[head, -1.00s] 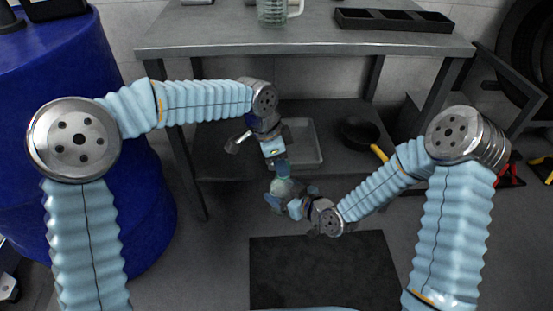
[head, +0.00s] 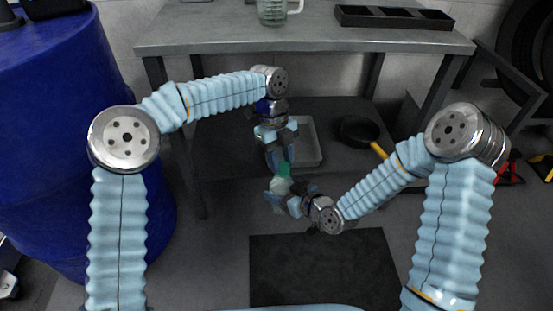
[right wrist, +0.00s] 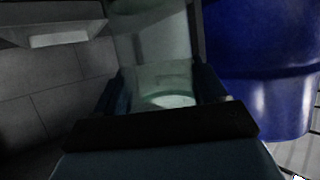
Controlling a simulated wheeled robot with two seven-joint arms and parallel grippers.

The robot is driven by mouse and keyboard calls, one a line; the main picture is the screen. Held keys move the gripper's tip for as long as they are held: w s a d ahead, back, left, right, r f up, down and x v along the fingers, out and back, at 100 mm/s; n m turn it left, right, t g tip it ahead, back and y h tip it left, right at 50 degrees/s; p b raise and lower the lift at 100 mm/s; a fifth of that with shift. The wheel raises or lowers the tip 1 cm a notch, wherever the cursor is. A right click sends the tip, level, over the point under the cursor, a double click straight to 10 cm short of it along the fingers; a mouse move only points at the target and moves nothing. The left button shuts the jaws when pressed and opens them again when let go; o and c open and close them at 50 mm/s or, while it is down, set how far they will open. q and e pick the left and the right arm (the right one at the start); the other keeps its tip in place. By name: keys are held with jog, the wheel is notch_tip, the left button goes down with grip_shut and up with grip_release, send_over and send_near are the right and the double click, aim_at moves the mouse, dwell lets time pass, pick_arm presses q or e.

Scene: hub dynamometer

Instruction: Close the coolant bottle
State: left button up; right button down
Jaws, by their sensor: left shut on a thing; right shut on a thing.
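The coolant bottle (head: 279,187) is a small, pale translucent container in the lower middle of the head view. My right gripper (head: 282,195) is shut on it and holds it above the floor. In the right wrist view the pale greenish bottle (right wrist: 165,85) shows between the two dark fingers. My left gripper (head: 280,158) points down from directly above the bottle. It is shut on a small green piece at the bottle's top, which looks like the cap (head: 282,169). The fingers partly hide it, so I cannot tell how it sits on the neck.
A grey workbench (head: 300,36) stands behind, with a glass jug (head: 271,12) and a black divided tray (head: 394,18) on top. Its lower shelf holds a grey tray (head: 309,150) and a dark pan (head: 358,131). A blue barrel (head: 60,120) stands left. A dark mat (head: 322,270) lies in front.

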pick_arm(q)
jog(key=m, duration=0.2)
jog(key=m+y, duration=0.1)
jog(key=m, duration=0.3)
jog(key=shift+s+d+m+y, duration=0.1)
jog(key=shift+d+m+y, duration=0.2)
jog(key=shift+d+m, duration=0.1)
jog(key=m+y, duration=0.1)
jog(key=m, duration=0.2)
jog(key=shift+d, duration=0.1)
jog(key=m+y, duration=0.1)
jog(key=m, duration=0.5)
jog(key=shift+s+t, duration=0.2)
jog(key=shift+t, duration=0.2)
jog(key=o, duration=1)
jog(key=shift+w, duration=0.1)
jog(key=shift+r, duration=2.2)
